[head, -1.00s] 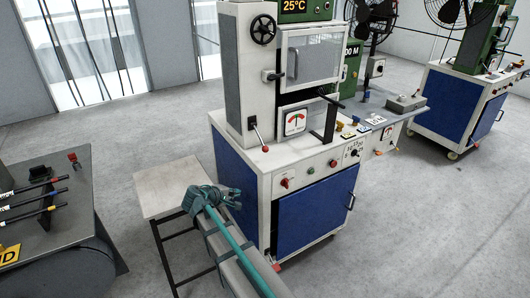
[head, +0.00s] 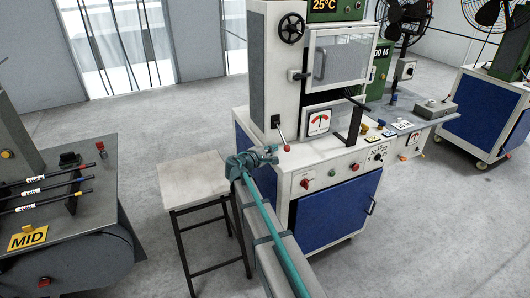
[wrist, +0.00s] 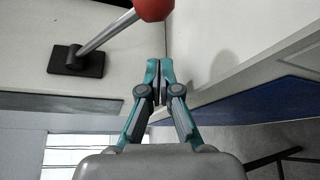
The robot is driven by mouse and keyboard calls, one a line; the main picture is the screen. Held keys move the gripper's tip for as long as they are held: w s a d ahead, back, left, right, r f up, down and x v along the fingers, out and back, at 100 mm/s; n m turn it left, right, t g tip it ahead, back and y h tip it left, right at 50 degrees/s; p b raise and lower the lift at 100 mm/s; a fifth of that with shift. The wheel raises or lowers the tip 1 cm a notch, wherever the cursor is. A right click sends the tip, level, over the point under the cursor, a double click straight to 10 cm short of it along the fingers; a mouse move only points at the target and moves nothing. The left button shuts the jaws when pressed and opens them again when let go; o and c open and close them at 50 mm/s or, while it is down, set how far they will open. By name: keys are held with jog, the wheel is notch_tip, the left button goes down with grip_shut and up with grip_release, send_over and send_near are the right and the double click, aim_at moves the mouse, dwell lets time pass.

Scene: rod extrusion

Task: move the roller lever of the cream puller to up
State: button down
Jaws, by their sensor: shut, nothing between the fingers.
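The cream puller (head: 270,65) is a tall cream machine on a cabinet with blue panels. A lever with a red knob (head: 286,148) sticks out low on its column, left of the round-needle gauge. The knob hangs lower than the lever's dark base. In the wrist view the red knob (wrist: 152,8) is at the top edge, its grey rod running down-left to a black base plate (wrist: 76,60). My gripper (head: 274,154) is just left of and slightly below the knob. In the wrist view my gripper (wrist: 160,66) is shut and empty, apart from the knob.
A small pale table (head: 195,185) stands left of the cabinet. A grey machine with black rods (head: 45,190) is further left. A black upright handle (head: 355,125) rises right of the gauge (head: 319,124). Buttons line the cabinet front.

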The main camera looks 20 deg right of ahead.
jog(key=shift+s+d+r+p, duration=0.2)
jog(key=shift+s+d, duration=0.1)
jog(key=shift+s, duration=0.25)
jog(key=shift+s+d+r+p, duration=0.1)
jog(key=shift+s+d+r, duration=0.15)
jog(key=shift+s, duration=0.25)
jog(key=shift+s+d+r+p, duration=0.15)
jog(key=shift+s+d, duration=0.15)
jog(key=shift+s, duration=0.25)
jog(key=shift+r, duration=0.1)
